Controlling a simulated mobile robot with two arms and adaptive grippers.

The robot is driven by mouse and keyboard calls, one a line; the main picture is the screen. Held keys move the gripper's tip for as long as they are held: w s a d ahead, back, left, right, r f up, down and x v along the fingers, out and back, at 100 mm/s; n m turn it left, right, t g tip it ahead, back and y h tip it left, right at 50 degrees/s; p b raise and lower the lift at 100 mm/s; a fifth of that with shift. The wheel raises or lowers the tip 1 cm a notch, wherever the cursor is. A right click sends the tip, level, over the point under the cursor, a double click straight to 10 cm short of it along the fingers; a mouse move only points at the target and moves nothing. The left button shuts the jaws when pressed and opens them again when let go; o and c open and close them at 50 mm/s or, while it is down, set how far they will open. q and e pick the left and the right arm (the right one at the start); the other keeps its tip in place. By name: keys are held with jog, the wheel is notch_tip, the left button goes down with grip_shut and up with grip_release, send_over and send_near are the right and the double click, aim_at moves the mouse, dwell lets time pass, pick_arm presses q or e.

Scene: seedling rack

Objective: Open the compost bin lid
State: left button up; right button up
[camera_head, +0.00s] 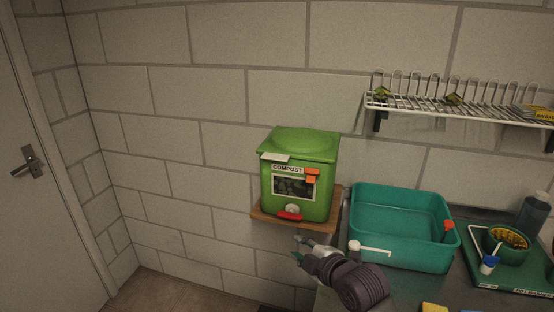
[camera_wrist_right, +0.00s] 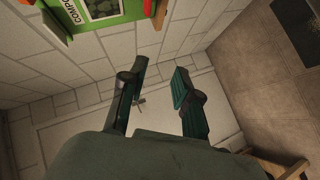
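The green compost bin (camera_head: 325,200) stands upright on a small wooden shelf (camera_head: 262,219) against the wall. Its lid (camera_head: 305,142) is down, with a pale tab at its front left edge. An orange piece (camera_head: 312,175) is on the bin's front beside the COMPOST label, and a red piece (camera_head: 289,216) is low on the front. My right gripper (camera_head: 297,247) is below and in front of the shelf, apart from the bin. In the right wrist view its fingers (camera_wrist_right: 158,88) are spread with nothing between them, and part of the bin (camera_wrist_right: 80,31) shows at the top left. My left gripper is out of view.
A teal tub (camera_head: 400,200) stands on the bench right of the bin, close to my right arm. A wire rack (camera_head: 430,104) hangs above it. A green tray (camera_head: 510,277) with a bowl is farther right. The wall left of the bin is clear up to a door (camera_head: 40,220).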

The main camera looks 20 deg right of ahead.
jog(key=w+d+r+n+t, duration=0.2)
jog(key=w+r+n, duration=0.1)
jog(key=w+r, duration=0.4)
jog(key=n+t, duration=0.2)
send_near(277, 159)
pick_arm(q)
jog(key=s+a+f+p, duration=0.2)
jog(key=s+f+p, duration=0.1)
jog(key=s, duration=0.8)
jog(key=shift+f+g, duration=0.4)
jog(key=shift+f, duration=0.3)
pick_arm(e)
jog(key=shift+y, duration=0.4)
jog(key=w, duration=0.3)
jog(key=w+a, duration=0.1)
jog(key=w, duration=0.6)
jog(key=shift+w+a+f, duration=0.1)
jog(key=shift+a+f, duration=0.15)
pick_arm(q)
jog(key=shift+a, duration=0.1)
pick_arm(e)
grip_shut()
